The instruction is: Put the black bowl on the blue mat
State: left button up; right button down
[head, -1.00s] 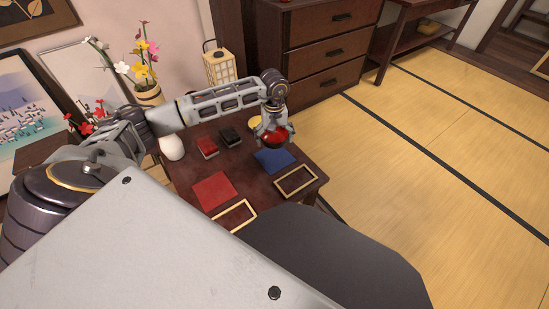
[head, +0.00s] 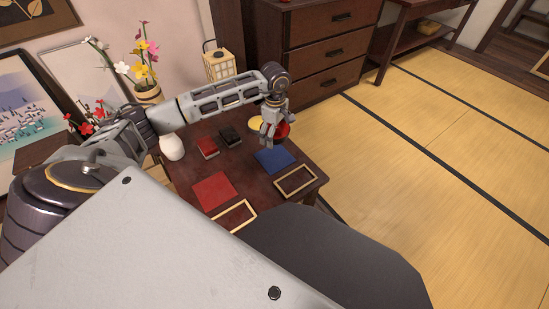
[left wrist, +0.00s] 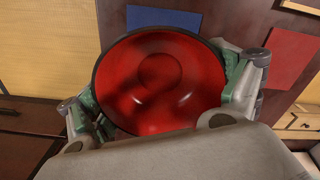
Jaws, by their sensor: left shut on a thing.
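A bowl (head: 283,130) with a red inside and a dark rim is in my left gripper (head: 272,132), at the far right part of the dark table. In the left wrist view the bowl (left wrist: 160,80) fills the middle, with the fingers of my left gripper (left wrist: 162,98) at its left and right sides. Its outer side is mostly hidden. The blue mat (head: 274,162) lies flat and bare, just nearer than the bowl. The blue mat also shows past the rim in the left wrist view (left wrist: 165,16). My right gripper is out of view.
A red mat (head: 214,190) and two light wooden frames (head: 222,211) (head: 296,193) lie on the near table (head: 245,180). A red-topped box (head: 207,149), a dark box (head: 230,137), a white vase (head: 171,148) and a yellow item (head: 256,124) stand farther back.

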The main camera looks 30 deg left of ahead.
pick_arm(q)
jog(key=n, duration=0.5)
jog(key=shift+s+n, duration=0.1)
jog(key=shift+n, duration=1.9)
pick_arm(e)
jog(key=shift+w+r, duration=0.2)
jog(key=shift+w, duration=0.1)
pick_arm(q)
jog(key=b, duration=0.2)
send_over(274, 157)
notch_tip(274, 157, down, 4)
jog(key=shift+d+f, duration=0.1)
jog(key=shift+f, duration=0.45)
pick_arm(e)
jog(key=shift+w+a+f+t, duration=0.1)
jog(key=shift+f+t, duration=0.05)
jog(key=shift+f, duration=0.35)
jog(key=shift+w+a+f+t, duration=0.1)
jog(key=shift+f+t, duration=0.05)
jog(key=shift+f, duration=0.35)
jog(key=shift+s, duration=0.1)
pick_arm(q)
jog(key=shift+f+b, duration=1)
jog(key=shift+f, duration=1.45)
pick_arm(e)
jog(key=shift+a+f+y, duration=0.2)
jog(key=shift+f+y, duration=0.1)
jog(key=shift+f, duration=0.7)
